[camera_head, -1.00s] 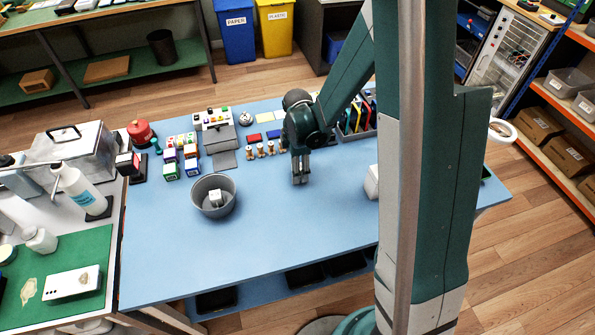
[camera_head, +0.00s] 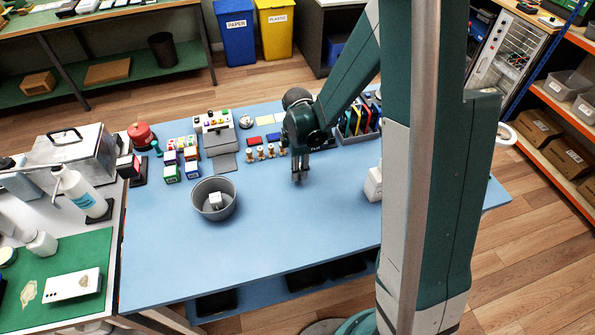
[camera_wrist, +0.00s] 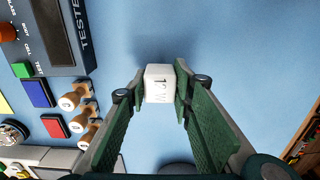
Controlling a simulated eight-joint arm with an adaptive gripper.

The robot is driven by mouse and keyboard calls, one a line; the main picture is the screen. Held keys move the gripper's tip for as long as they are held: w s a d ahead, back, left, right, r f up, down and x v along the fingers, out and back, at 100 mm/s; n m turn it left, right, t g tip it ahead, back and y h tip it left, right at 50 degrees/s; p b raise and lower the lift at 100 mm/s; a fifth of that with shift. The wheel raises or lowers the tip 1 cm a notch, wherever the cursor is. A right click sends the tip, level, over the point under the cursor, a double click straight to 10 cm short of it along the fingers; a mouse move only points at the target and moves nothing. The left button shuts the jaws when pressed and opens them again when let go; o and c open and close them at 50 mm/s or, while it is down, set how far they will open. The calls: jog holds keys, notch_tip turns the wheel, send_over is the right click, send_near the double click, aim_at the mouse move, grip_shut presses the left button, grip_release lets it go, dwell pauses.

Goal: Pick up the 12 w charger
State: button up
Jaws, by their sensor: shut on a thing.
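The 12 w charger (camera_wrist: 159,84) is a small white block with "12 W" on its face, seen between the fingertips in the wrist view. My gripper (camera_wrist: 152,90) is shut on it, one green finger on each side. In the head view my gripper (camera_head: 299,176) points down over the blue table, and the charger is too small or hidden to make out there. How far the charger is above the table is hard to tell.
A grey bowl (camera_head: 228,211) with a white block (camera_head: 215,200) inside stands left of my gripper. Wooden stamps (camera_head: 261,153), ink pads and a tester (camera_wrist: 52,30) lie close by. A white box (camera_head: 374,184) stands to the right. The front table is clear.

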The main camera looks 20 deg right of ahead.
jog(key=shift+r+p, duration=0.6)
jog(key=shift+r, duration=3.65)
